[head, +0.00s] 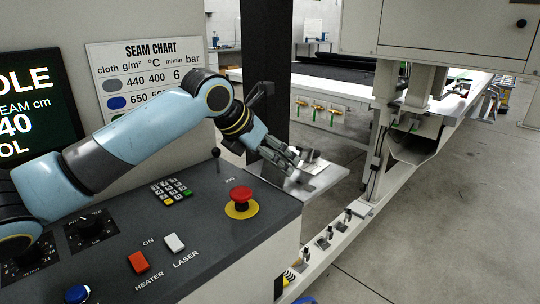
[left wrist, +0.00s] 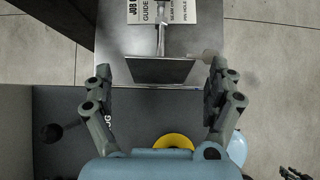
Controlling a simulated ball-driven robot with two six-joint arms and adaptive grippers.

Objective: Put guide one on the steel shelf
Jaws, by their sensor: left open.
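The steel shelf (head: 318,184) juts out beyond the console's far right corner, with a printed card on it. My left gripper (head: 296,162) is low over the shelf, open. In the left wrist view its fingers (left wrist: 162,80) stand wide apart on either side of a metal piece with a dark flat plate (left wrist: 160,70) and a shiny upright stem, probably guide one. The fingers do not appear to touch it. In the head view the gripper largely hides this piece. A dark jointed part at the left wrist view's lower right corner may be my right gripper (left wrist: 294,173); its jaws are unclear.
The console (head: 200,225) carries a red stop button (head: 241,196) and a black lever (head: 216,158) close to my left arm. A pale rail (head: 335,236) with several small fittings runs along its right. A dark post (head: 264,70) stands behind the gripper. The right floor is clear.

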